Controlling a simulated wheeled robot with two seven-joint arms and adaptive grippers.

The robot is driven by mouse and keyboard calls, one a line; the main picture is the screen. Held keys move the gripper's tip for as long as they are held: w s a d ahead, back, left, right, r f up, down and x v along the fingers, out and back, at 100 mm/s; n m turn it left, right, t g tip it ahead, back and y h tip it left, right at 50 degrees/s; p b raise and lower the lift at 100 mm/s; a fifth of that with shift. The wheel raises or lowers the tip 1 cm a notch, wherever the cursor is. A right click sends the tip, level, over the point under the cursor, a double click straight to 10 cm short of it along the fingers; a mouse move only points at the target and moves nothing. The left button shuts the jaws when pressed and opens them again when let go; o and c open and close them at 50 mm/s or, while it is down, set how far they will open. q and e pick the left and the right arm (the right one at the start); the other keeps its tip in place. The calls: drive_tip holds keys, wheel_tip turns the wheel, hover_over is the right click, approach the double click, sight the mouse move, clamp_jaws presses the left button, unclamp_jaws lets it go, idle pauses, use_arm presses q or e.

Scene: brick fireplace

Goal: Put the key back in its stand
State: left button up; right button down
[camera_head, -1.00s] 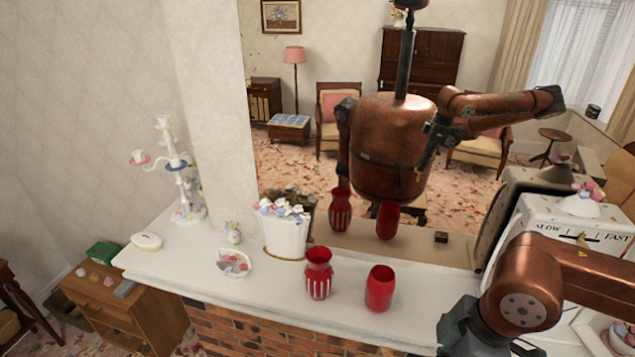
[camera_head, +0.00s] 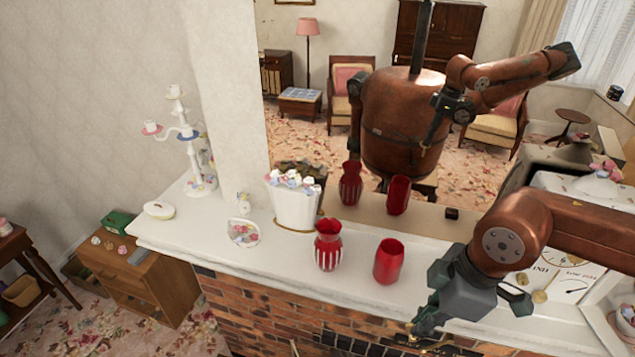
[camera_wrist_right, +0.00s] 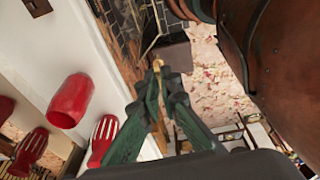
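My right gripper (camera_head: 418,328) is low over the front edge of the mantel, right of the red vases. In the right wrist view its fingers (camera_wrist_right: 158,78) close together on a slim brass piece, which looks like the key (camera_wrist_right: 157,65). In the head view the key is too small to make out clearly. A small dark block (camera_wrist_right: 37,7), perhaps the key's stand, sits on the white mantel in the wrist view, apart from the gripper. In the head view only its apparent mirror reflection (camera_head: 452,213) shows. My left gripper is out of view.
Two red vases (camera_head: 328,246) (camera_head: 388,262) stand on the white mantel (camera_head: 290,262) left of the gripper. A white pot (camera_head: 295,208), a small basket (camera_head: 243,232) and a candelabra (camera_head: 190,150) stand farther left.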

drive_tip(key=w+d+p, duration=0.2)
drive_tip(key=w+d, duration=1.1)
drive_tip(key=w, duration=0.1)
drive_tip(key=shift+t, duration=0.3)
drive_tip(key=shift+w+d+r, duration=0.1)
